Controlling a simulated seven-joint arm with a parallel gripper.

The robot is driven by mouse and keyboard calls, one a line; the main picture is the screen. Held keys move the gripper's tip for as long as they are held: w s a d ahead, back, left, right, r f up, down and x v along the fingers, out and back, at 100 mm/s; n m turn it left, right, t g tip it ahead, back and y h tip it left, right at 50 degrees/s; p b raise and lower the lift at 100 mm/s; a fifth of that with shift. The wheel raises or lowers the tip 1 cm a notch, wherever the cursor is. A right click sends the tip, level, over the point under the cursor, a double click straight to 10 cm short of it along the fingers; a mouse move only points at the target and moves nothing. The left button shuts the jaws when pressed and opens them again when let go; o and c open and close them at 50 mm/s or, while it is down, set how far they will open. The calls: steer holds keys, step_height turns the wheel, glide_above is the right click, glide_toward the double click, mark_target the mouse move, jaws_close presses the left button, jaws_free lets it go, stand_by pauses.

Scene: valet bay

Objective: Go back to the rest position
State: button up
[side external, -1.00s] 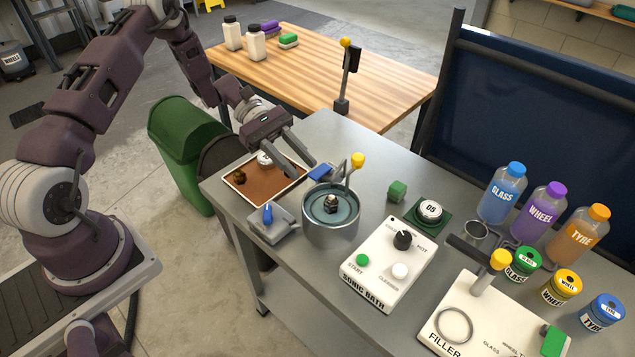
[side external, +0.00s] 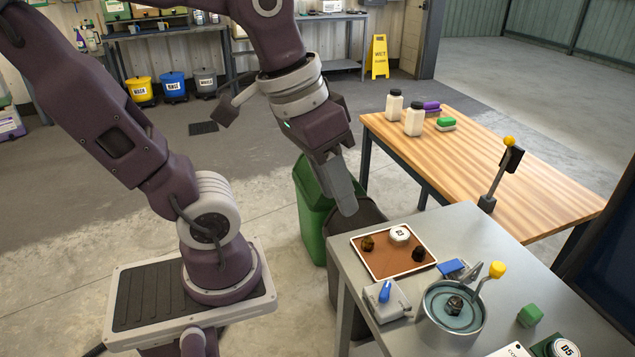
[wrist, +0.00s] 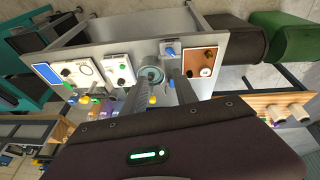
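My gripper (side external: 346,205) hangs in the air to the left of the bench and above the green bin, its fingers pointing down. In the wrist view the two fingers (wrist: 160,85) stand apart with nothing between them. The brown tray (side external: 385,265) lies on the grey bench, holding a white round cap (side external: 400,233) and two dark lumps (side external: 368,243) (side external: 418,254). The round steel bath (side external: 437,323) stands nearby with a dark nut-like piece (side external: 454,304) inside.
A green bin (side external: 312,215) stands left of the bench, below my gripper. Beside the bath are a blue-knobbed block (side external: 383,293), a blue pad (side external: 452,268) and a yellow-knobbed lever (side external: 497,269). The wooden table (side external: 480,165) holds bottles and sponges.

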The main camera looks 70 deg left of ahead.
steer(key=shift+s+a+r+m+t+y, duration=0.1)
steer(key=shift+s+a+m+t+y, duration=0.15)
steer(key=shift+s+m+t, duration=0.25)
steer(key=shift+s+a+r+m+t+y, duration=0.15)
steer(key=shift+s+a+m+t, duration=0.2)
steer(key=shift+s, duration=0.3)
